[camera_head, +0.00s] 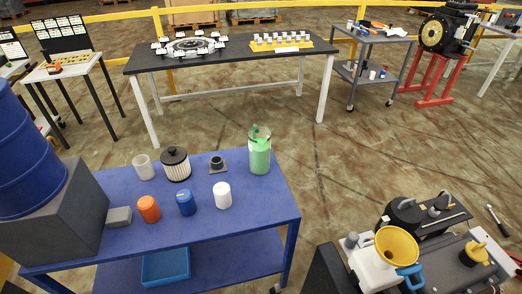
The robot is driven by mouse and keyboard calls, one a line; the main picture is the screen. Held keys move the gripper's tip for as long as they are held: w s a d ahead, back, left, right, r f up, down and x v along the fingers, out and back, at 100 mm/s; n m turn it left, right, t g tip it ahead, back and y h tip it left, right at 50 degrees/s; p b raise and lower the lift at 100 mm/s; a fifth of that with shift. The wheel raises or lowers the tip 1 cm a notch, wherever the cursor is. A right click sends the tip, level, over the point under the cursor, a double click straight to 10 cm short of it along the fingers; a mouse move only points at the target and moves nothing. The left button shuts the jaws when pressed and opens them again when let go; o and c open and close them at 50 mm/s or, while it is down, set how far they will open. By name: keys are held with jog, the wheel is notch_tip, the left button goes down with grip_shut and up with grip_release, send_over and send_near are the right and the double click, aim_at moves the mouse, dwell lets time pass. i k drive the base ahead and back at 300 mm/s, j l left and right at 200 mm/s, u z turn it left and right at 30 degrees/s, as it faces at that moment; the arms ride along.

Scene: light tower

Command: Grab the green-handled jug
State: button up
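The green-handled jug (260,155) stands upright near the back right corner of the blue table. It is clear, holds something green, and shows green at its top. Its handle is hard to make out at this size. Nothing touches it. My gripper is not in view.
The blue table (265,205) also bears a clear cup (144,167), a black-topped filter (176,165), a small dark part (217,163), a grey block (119,217), and orange (148,209), blue (186,202) and white (222,195) containers. Machinery with a yellow funnel (397,246) is lower right.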

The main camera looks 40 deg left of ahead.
aim_at(259, 139)
jog(key=k+j+u, duration=0.4)
jog(key=i+j+u, duration=0.15)
jog(key=u, duration=0.15)
jog(key=i+j+u, duration=0.15)
jog(key=j+u, duration=0.15)
jog(key=i+j+u, duration=0.15)
jog(key=i+l, duration=0.05)
jog(key=i, duration=0.05)
